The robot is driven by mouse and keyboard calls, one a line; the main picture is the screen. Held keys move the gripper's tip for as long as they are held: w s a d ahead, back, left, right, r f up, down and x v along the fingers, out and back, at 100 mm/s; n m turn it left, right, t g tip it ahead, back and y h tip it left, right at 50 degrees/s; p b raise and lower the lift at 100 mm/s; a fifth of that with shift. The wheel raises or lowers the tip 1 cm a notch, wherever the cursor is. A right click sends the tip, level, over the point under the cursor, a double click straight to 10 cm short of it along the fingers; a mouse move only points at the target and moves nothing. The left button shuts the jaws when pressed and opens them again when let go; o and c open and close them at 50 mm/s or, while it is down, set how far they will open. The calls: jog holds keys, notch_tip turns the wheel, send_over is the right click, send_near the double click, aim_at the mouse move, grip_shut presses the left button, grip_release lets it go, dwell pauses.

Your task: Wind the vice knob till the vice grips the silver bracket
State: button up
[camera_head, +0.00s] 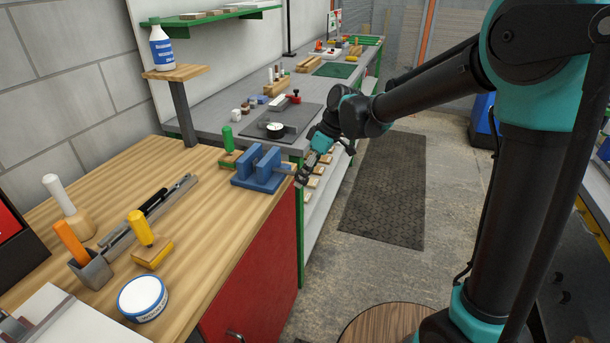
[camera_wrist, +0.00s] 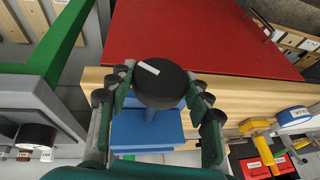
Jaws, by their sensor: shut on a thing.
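The blue vice (camera_head: 258,170) stands at the right edge of the wooden bench, its two upright jaws a small distance apart. Its body also shows below the knob in the wrist view (camera_wrist: 140,135). The round black vice knob (camera_wrist: 160,84) faces the wrist camera, with a white mark towards its upper left. My gripper (camera_head: 302,173) is at the vice's right side, beyond the bench edge. In the wrist view its green fingers (camera_wrist: 158,98) close around the knob from both sides. I cannot make out the silver bracket between the jaws.
The wooden bench (camera_head: 215,215) has a red front (camera_head: 255,285). A yellow-handled tool (camera_head: 143,230) and a round white tin (camera_head: 142,298) are nearer. A grey bench (camera_head: 215,120) continues behind.

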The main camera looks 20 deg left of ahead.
jog(key=o, duration=1.2)
jog(key=shift+c, duration=0.2)
jog(key=v, duration=1.2)
